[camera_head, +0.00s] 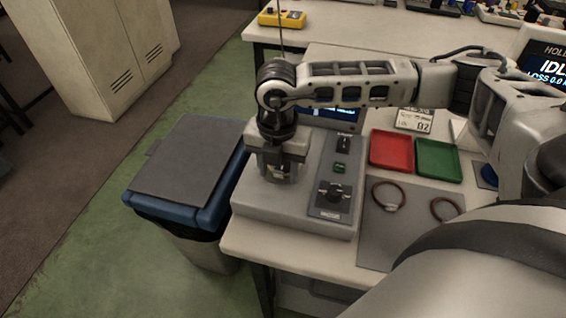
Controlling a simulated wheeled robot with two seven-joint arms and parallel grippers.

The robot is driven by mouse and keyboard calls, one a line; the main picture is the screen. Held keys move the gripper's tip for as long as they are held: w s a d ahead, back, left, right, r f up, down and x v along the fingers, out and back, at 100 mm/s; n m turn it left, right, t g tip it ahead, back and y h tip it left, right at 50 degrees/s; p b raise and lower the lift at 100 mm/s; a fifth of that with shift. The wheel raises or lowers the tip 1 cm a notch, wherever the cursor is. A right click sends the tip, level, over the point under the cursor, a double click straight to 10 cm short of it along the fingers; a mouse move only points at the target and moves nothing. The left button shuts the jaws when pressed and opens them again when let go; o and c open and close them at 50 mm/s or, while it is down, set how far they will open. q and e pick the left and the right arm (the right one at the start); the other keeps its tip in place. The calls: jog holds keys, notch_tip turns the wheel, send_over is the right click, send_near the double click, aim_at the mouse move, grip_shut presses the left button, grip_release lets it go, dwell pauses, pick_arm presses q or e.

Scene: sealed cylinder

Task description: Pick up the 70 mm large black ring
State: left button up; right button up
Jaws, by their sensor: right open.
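Two thin rings lie on the grey mat (377,238) on the bench. The left ring (375,190) and the right ring (434,212) both look dark reddish-brown here, and I cannot tell which is the 70 mm black one. The right ring is partly hidden by my arm. My right gripper (281,177) points down over the left part of the grey machine (295,220), to the left of both rings and apart from them. It is open. Something small and pale shows between its fingers, too small to name. My left gripper is out of view.
A red tray (391,151) and a green tray (438,160) stand behind the mat. A small label card (414,120) stands behind them. A lidded blue-rimmed bin (190,165) stands left of the bench. A display (548,62) is at the far right.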

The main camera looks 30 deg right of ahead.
grip_shut()
jog(key=shift+r, duration=0.15)
